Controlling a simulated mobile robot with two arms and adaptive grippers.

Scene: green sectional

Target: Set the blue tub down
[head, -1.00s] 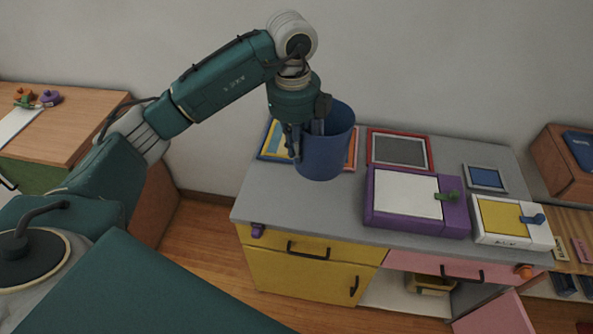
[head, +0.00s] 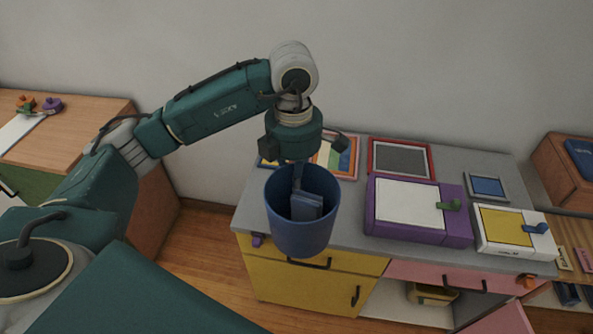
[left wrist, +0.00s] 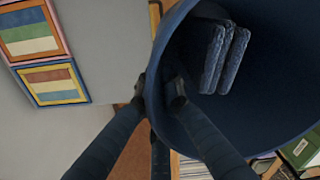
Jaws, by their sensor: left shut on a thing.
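The blue tub (head: 303,238) is held by its far rim in my left gripper (head: 297,176), which is shut on the wall. In the head view the tub overlaps the front edge of the grey counter (head: 345,212) and the yellow drawers; its underside is hidden, and it looks raised in the air. Its mouth faces up, tilted toward the head camera. Blue slab-like things (head: 306,206) lie inside. In the left wrist view the tub (left wrist: 262,125) fills the right side, with my fingers (left wrist: 165,92) at its rim. My right gripper is not seen.
A purple framed box (head: 418,232), a red-framed grey panel (head: 402,157) and a yellow-and-white box (head: 510,232) occupy the counter's right half. A striped colourful picture (head: 343,157) lies at the back. The counter's left front part looks clear.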

